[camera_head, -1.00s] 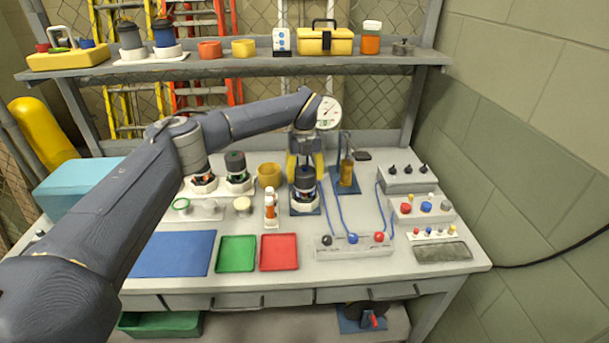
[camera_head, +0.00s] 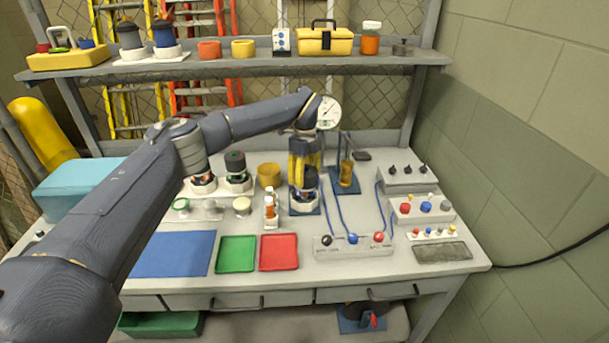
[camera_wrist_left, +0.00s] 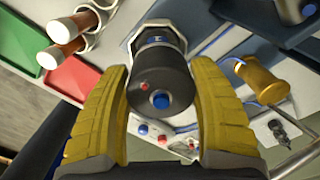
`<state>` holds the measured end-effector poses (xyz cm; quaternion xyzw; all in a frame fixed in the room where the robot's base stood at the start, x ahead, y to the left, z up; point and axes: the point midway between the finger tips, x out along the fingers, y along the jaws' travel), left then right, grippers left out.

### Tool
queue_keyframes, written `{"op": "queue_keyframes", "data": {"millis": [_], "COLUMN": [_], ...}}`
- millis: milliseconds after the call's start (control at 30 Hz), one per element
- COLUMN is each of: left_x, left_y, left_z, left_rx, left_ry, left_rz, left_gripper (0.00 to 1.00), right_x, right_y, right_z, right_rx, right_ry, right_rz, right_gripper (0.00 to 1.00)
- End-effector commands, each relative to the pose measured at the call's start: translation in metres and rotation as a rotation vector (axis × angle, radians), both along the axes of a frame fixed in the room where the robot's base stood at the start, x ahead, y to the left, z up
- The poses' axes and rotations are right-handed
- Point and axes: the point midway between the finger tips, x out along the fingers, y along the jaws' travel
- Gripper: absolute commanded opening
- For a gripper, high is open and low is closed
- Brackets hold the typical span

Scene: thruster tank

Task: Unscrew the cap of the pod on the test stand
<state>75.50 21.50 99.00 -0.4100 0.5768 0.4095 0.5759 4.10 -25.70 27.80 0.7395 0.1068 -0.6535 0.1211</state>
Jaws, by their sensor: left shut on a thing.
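The pod stands on the test stand (camera_head: 305,209), a blue plate with a white base near the middle of the table. Its dark cap (camera_head: 309,179) is on top. In the left wrist view the cap (camera_wrist_left: 160,85) is a dark cylinder with a blue centre and a small red dot. My left gripper (camera_head: 304,172) points down over the pod, its yellow fingers on either side of the cap. It is shut on the cap; the wrist view also shows the fingers (camera_wrist_left: 162,105) flanking it. My right gripper is not in view.
Two other pods (camera_head: 236,170) stand left of the stand. A yellow cylinder (camera_head: 347,172) on a blue plate is close on the right. Blue cables run to a connector panel (camera_head: 352,248) in front. Red tray (camera_head: 279,253) and green tray (camera_head: 236,254) lie at front left.

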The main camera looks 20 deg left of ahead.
Motion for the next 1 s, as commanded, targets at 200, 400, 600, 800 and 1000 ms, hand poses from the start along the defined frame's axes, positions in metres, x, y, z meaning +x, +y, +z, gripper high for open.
{"op": "queue_keyframes", "data": {"millis": [200,400,600,800,1000], "left_x": [0.001,0.000,0.000,0.001,0.002], "left_y": [-0.001,0.000,0.000,0.000,0.000], "left_z": [0.000,0.000,0.001,0.016,0.051], "left_rx": [0.000,0.000,0.001,0.002,0.001], "left_ry": [-0.003,-0.002,-0.001,-0.004,-0.006], "left_rz": [-0.005,-0.004,-0.004,-0.004,-0.003], "left_gripper": [0.71,0.88,0.88,0.88,0.88], "right_x": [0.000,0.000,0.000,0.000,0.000], "right_y": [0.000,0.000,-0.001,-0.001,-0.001], "right_z": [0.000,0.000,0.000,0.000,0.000], "right_rx": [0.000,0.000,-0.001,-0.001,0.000], "right_ry": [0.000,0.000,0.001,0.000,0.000], "right_rz": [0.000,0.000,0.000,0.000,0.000], "right_gripper": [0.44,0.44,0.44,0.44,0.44]}}
